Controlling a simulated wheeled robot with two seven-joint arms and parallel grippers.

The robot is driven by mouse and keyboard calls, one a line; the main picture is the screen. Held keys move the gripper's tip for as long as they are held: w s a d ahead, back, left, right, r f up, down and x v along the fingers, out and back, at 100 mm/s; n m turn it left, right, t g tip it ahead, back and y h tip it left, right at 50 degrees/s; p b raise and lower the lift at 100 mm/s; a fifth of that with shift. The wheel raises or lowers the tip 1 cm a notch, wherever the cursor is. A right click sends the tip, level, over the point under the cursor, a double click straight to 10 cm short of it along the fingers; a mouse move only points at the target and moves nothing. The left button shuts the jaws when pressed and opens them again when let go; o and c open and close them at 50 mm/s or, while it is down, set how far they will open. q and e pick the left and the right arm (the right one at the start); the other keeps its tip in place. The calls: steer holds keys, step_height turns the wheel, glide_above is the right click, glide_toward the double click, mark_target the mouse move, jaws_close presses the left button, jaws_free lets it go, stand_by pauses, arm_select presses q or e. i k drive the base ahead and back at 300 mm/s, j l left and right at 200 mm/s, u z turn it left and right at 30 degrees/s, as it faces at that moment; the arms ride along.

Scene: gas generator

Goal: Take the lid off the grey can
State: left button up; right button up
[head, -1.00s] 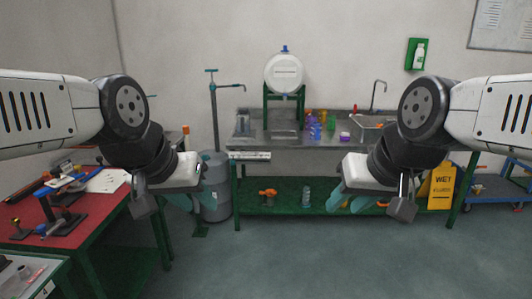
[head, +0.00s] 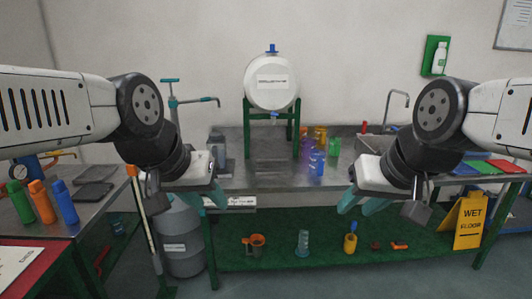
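A grey can-like container (head: 217,146) stands on the steel bench at its left end, behind my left gripper. Its top is too small to make out a lid clearly. A larger grey drum (head: 183,240) stands on the floor left of the bench, partly behind my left arm. My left gripper (head: 208,198) is in front of the bench's left part, fingers apart and empty. My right gripper (head: 362,205) is in front of the bench's right part, fingers apart and empty. Neither gripper touches a container.
The steel bench (head: 270,178) holds a white tank (head: 272,82) on a green stand and several coloured bottles (head: 317,160). A yellow wet-floor sign (head: 470,222) stands at right. Another table with coloured bottles (head: 42,201) is at left. The bench front is mostly clear.

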mark_target(218, 148)
steer(key=i+l+u, duration=0.15)
steer(key=i, duration=0.35)
steer(key=i+l+u, duration=0.1)
steer(key=i, duration=0.35)
steer(key=i+l+u, duration=1.15)
steer(key=k+j, duration=0.05)
steer(key=k, duration=0.05)
